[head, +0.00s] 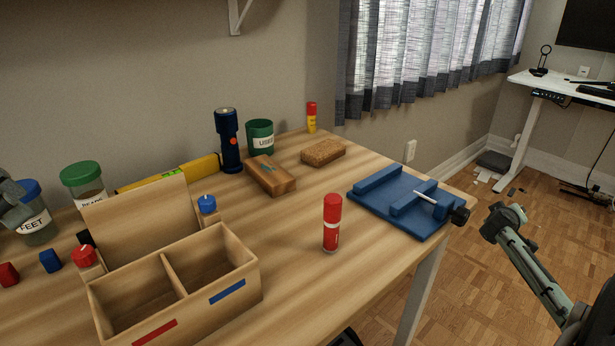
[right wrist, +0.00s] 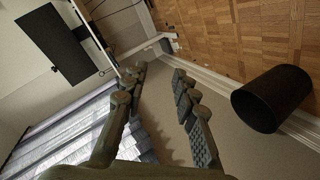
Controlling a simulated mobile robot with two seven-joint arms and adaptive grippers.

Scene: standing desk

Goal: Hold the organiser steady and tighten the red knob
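The wooden organiser (head: 237,240) stands at the front left of the desk in the head view, with two empty front compartments and a raised back panel. The red knob (head: 84,256) sits on its left side, and a blue knob (head: 207,204) sits on its right side. My left gripper (head: 14,205) is at the left edge, by the FEET jar and apart from the organiser. It is cut off, so its opening cannot be told. My right gripper (right wrist: 160,76) has its fingers apart and empty in the right wrist view, away from the organiser.
The FEET jar (head: 37,225), a green-lidded jar (head: 83,186), a flashlight (head: 229,140) and a green cup (head: 260,137) stand behind. A red canister (head: 332,224) and blue fixture (head: 407,198) are right. A red block (head: 8,274) and blue block (head: 50,260) lie left.

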